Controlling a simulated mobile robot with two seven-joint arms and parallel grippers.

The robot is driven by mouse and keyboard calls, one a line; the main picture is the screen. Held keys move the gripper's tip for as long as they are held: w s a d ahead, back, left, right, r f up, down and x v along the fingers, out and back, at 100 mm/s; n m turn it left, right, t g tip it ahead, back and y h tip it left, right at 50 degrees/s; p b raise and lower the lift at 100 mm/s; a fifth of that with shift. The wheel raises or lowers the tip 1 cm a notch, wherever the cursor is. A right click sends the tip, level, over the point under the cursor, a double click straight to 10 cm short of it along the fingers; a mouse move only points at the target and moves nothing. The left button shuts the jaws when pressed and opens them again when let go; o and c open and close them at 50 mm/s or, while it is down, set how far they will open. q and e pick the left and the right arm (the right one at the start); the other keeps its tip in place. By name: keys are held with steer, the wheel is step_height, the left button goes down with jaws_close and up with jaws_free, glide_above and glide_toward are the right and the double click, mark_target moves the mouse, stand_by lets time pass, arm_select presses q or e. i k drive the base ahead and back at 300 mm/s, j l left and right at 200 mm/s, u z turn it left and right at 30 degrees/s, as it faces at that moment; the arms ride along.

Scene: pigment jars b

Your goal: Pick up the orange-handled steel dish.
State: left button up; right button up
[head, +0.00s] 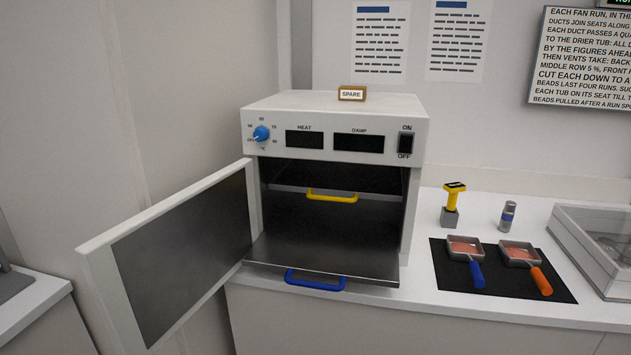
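The orange-handled steel dish (520,255) sits on a black mat (503,287) on the white counter, at the right. It holds a pinkish-orange material, and its orange handle (541,281) points toward the front right. A similar steel dish with a blue handle (477,274) sits just left of it on the same mat, with a small gap between them. Neither of my grippers shows in the head view.
A white oven (333,109) stands left of the mat, its door (180,262) open to the left. Its lower shelf (322,262) with a blue handle is pulled out. A yellow-topped tool (454,203), a small jar (507,216) and a clear-lidded box (590,235) stand near the mat.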

mark_target(515, 254)
steer(key=z, duration=1.35)
steer(key=l+u, duration=0.15)
steer(key=l, duration=0.9)
